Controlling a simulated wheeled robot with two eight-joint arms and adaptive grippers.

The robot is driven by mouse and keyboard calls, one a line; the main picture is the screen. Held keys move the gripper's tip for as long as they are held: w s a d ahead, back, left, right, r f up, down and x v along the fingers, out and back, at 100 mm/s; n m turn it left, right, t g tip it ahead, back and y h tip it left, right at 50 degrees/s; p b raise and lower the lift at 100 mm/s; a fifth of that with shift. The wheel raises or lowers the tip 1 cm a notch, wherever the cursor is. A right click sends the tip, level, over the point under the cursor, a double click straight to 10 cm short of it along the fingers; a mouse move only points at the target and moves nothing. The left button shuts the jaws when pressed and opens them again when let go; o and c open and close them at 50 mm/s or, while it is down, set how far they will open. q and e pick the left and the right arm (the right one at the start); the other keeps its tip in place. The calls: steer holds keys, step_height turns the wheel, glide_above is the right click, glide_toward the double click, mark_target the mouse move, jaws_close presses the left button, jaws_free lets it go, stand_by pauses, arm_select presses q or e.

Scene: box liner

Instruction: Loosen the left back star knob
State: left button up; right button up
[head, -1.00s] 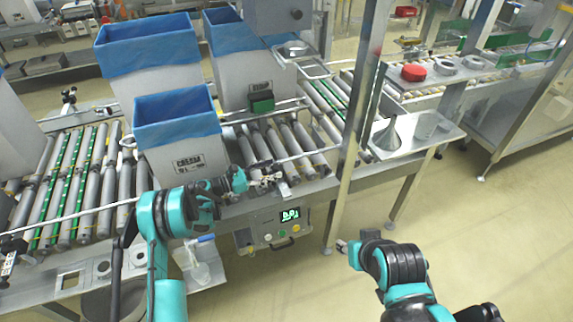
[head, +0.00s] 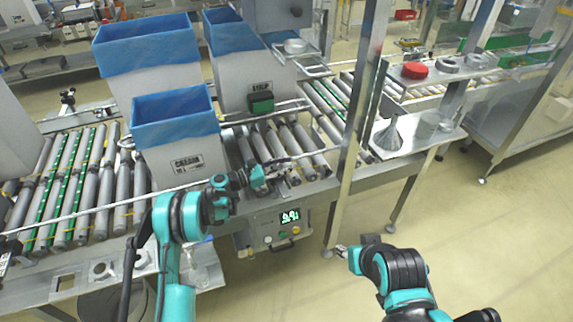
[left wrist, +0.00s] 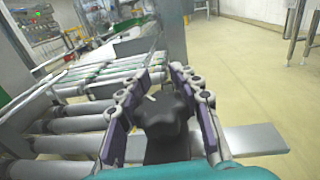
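A dark, lobed star knob (left wrist: 165,112) shows in the left wrist view, between the two fingers of my left gripper (left wrist: 168,78). The fingers stand apart on either side of it, and a gap shows on the left; contact on the right is unclear. In the head view my left gripper (head: 262,179) is at the near edge of the roller conveyor, beside the metal rail, and it hides the knob there. My right gripper (head: 343,250) hangs over open floor, right of the conveyor; its fingers are too small to judge.
Blue-lined boxes stand on the rollers, the nearest box (head: 185,158) just left of my left gripper. A control panel (head: 284,226) with a lit display is below the conveyor edge. An upright metal post (head: 350,150) stands between my arms.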

arm_select(q)
steer(key=shift+n+t, duration=0.3)
steer(key=shift+t, duration=0.1)
steer(key=shift+c, duration=0.5)
steer(key=shift+w+a+n+t+y, duration=0.3)
steer(key=shift+n+t+y, duration=0.95)
steer(key=shift+t+y, duration=0.15)
steer(key=shift+w+a+n+t+y, duration=0.25)
steer(key=shift+w+n+t+y, duration=0.05)
steer(key=shift+n+t+y, duration=1)
steer(key=shift+w+a+n+t+y, duration=0.3)
steer(key=shift+n+t+y, duration=0.85)
steer(key=shift+t+y, duration=0.3)
steer(key=o, duration=1.3)
steer(key=shift+r, duration=0.1)
step_height(320, 180, up, 10)
